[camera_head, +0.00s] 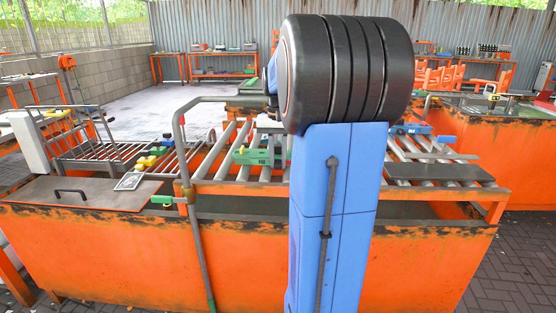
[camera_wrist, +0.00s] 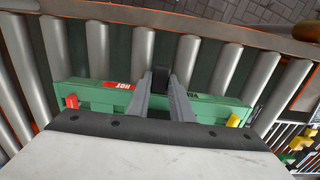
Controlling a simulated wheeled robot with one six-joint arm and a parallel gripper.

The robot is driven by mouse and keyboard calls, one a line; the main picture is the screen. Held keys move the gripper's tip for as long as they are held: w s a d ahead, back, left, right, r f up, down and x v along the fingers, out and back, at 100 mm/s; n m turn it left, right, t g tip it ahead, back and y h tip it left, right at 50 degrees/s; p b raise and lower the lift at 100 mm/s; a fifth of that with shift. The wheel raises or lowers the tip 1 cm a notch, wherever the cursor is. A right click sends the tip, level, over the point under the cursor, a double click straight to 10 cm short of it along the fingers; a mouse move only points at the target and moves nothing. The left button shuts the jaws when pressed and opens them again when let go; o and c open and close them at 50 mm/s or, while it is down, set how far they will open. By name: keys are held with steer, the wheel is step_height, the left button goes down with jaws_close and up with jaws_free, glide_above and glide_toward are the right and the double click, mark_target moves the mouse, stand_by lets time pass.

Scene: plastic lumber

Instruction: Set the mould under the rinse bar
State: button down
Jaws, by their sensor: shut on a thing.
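The green mould (camera_wrist: 97,97) lies across the metal rollers in the wrist view, with a red tab at its left and a yellow tab at its right. It also shows in the head view (camera_head: 252,157), just left of my blue arm, which may hide part of it. My gripper (camera_wrist: 160,80) is shut on the mould, its two grey fingers either side of a dark part at the middle. A bent grey pipe (camera_head: 225,99), apparently the rinse bar, rises at the tank's front and reaches over the rollers, left of the mould.
The rollers (camera_head: 440,172) span an orange tank (camera_head: 110,250) with worn edges. A grey lid with a handle (camera_head: 90,195) covers its left end. A dark plate (camera_head: 437,173) lies on the right rollers.

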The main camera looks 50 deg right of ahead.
steer(key=shift+f, duration=0.1)
stand_by(0.3)
steer(key=c, duration=1.1)
jaws_free()
steer(key=shift+r, duration=3.5)
